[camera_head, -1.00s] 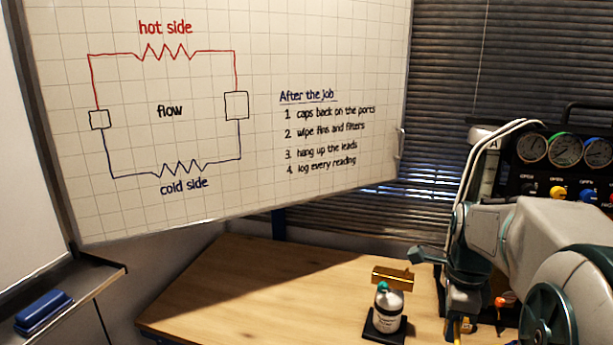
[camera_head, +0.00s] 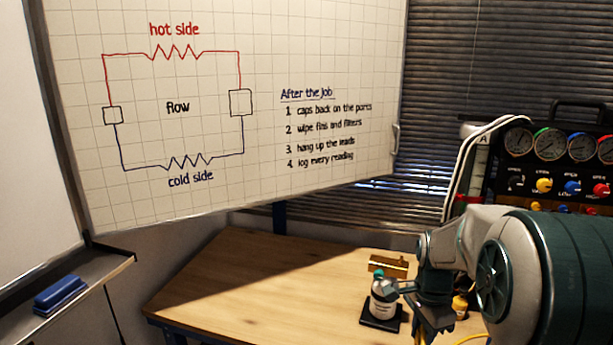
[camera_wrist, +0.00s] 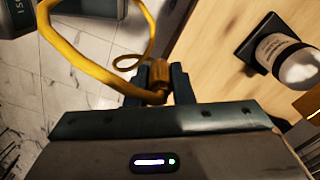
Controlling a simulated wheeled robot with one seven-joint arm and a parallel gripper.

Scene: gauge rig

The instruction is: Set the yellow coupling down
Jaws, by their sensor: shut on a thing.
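The yellow coupling (camera_wrist: 158,74) is between the two dark fingers of my gripper (camera_wrist: 161,80) in the wrist view, and the gripper is shut on it. A yellow hose (camera_wrist: 92,64) runs from the coupling and loops away to the upper left. In the head view my gripper (camera_head: 432,322) is low at the right, near the table's front edge; the coupling itself is hard to make out there. A piece of yellow hose (camera_head: 469,339) shows at the bottom edge.
A white bottle (camera_head: 383,300) stands on a black pad (camera_head: 368,318) beside my gripper, with a brass-coloured block (camera_head: 388,266) behind it. The wooden table (camera_head: 260,290) is clear to the left. A gauge panel (camera_head: 550,175) stands at the right. Tiled floor (camera_wrist: 70,115) shows in the wrist view.

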